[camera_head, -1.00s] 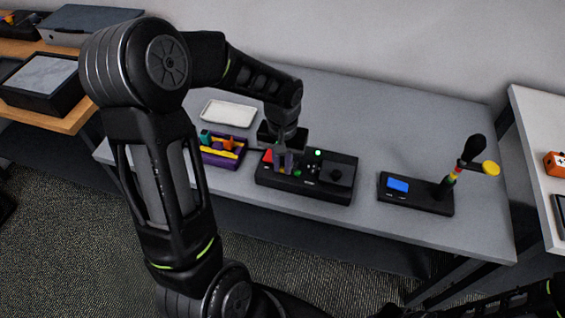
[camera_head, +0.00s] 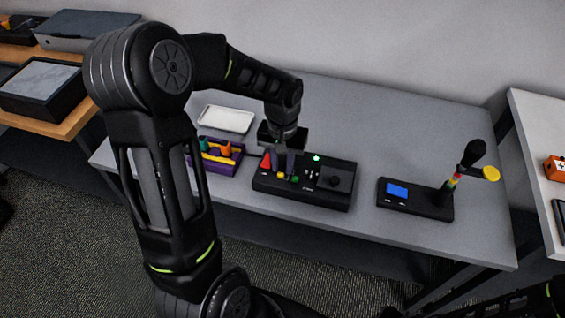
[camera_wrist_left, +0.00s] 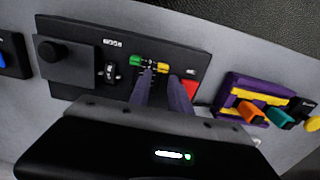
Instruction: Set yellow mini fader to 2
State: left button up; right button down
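The black control box (camera_head: 335,196) stands on the grey table and also shows in the wrist view (camera_wrist_left: 84,75). Its small yellow fader cap (camera_wrist_left: 161,63) lies beside a green cap (camera_wrist_left: 136,61) in the wrist view. A small yellow spot (camera_head: 281,175) shows on the box in the head view. My left gripper (camera_wrist_left: 162,74) points down over the box. Its two purple-grey fingers are apart, one on either side of the yellow cap in the picture. I cannot tell whether they touch it. My right gripper is out of view.
A red triangular piece (camera_wrist_left: 190,87) sits on the box near the fingers, and a black knob (camera_wrist_left: 48,51) at its other end. A purple tray (camera_head: 222,168) with coloured parts stands left. A black device with a blue screen (camera_head: 397,190) stands right. A white tray (camera_head: 226,119) lies behind.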

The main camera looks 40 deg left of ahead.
pick_arm(q)
notch_tip(320, 180, up, 8)
dwell(0.5)
jog(key=shift+s+f, duration=0.1)
jog(key=shift+f, duration=0.05)
dwell(0.4)
